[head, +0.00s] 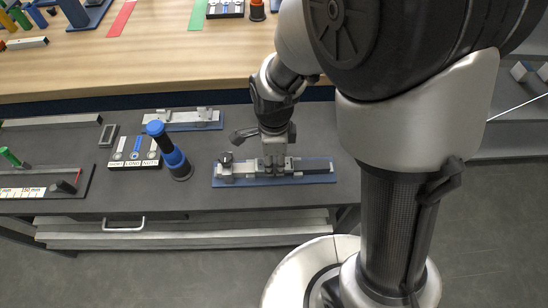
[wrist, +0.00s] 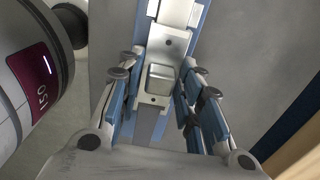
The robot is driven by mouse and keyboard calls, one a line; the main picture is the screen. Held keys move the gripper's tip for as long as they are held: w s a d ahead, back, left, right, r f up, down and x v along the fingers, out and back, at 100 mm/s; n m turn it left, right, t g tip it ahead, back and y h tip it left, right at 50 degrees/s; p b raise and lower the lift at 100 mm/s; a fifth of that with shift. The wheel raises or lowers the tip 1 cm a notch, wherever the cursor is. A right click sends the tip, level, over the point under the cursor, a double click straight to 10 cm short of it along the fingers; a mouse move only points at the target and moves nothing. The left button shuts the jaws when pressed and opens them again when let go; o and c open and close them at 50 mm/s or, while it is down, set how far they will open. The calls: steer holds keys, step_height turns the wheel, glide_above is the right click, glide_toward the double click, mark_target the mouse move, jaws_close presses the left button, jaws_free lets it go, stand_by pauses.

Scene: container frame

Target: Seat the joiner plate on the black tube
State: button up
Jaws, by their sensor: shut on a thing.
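My gripper (head: 273,160) is low over a blue-based fixture (head: 325,179) on the dark bench. In the wrist view its two blue-padded fingers (wrist: 160,78) are shut on the joiner plate (wrist: 176,45), a silver metal plate with a raised square block and a hole at each end. The black tube (head: 316,164) appears to be the dark bar on the right half of the fixture. Silver metal parts (head: 236,170) sit on the left half. I cannot tell whether the plate touches the tube; the fingers hide the contact in the head view.
A blue-and-black upright tool (head: 172,158) stands left of the fixture, near a labelled parts board (head: 136,165). A second blue-based fixture (head: 213,124) lies behind. A measuring fixture (head: 40,191) is at far left. A wooden table (head: 160,55) borders the bench behind.

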steer(key=shift+f+b, duration=0.3)
steer(key=shift+f, duration=0.15)
steer(key=o, duration=1.1)
steer(key=shift+o, duration=0.2)
steer(key=o, duration=0.6)
steer(key=shift+r, duration=0.15)
steer(key=shift+r+p, duration=3.05)
steer(key=shift+r, duration=0.4)
